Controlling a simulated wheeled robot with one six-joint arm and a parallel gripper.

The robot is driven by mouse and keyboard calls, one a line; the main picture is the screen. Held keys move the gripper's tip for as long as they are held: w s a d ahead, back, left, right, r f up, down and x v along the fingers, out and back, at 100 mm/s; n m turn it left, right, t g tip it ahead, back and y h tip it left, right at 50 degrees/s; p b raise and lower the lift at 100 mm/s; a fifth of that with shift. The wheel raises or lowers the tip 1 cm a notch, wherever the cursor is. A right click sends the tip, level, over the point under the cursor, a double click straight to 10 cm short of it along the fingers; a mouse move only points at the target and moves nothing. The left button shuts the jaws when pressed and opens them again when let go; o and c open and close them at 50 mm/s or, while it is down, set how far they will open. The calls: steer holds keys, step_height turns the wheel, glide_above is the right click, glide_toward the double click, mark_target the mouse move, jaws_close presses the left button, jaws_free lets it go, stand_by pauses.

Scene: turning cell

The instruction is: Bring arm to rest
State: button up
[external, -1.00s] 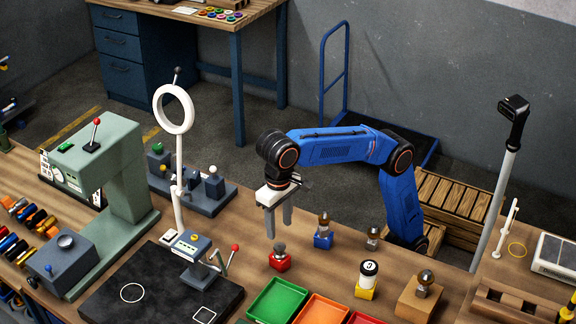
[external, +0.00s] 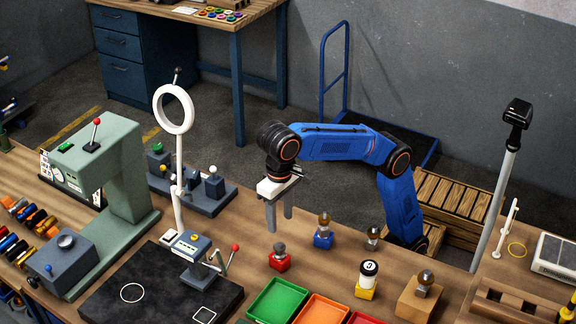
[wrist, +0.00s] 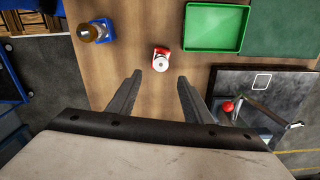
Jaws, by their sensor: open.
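My gripper (external: 279,216) hangs from the blue arm over the bench, pointing down, with its two fingers apart and nothing between them. In the wrist view my gripper (wrist: 156,90) also shows its fingers spread over bare wood. A red-based piece with a grey knob (external: 280,258) stands on the bench just below and in front of the fingers; it shows beyond the fingertips in the wrist view (wrist: 161,60). A blue-based piece with a brown and metal top (external: 323,232) stands to its right.
A green tray (external: 276,301) and an orange tray (external: 320,311) lie at the front. A white ring stand (external: 178,150) and a dark plate (external: 150,290) are to the left. A yellow-based piece (external: 367,282) and a wooden block (external: 420,298) stand to the right.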

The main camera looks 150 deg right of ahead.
steer(key=s+a+f+n+t, duration=0.1)
steer(key=s+a+f+n, duration=0.3)
steer(key=s, duration=0.4)
steer(key=s+a+f+n+t, duration=0.1)
steer(key=s+a+f+n, duration=0.1)
steer(key=s+a+n, duration=0.45)
steer(key=s+a+f+n+t, duration=0.1)
steer(key=s+a+f+n, duration=0.25)
steer(key=s, duration=0.65)
steer(key=s+a+f+n, duration=0.2)
steer(key=s+a+f, duration=0.1)
steer(key=f, duration=0.6)
steer(key=s+a+f+n+t, duration=0.1)
steer(key=s+a+f, duration=0.2)
steer(key=f, duration=0.6)
steer(key=s+a+f+n, duration=0.2)
steer(key=s+f, duration=0.4)
steer(key=f, duration=0.3)
steer(key=shift+a+n+t, duration=0.3)
steer(key=shift+a+t, duration=0.1)
steer(key=shift+a, duration=0.3)
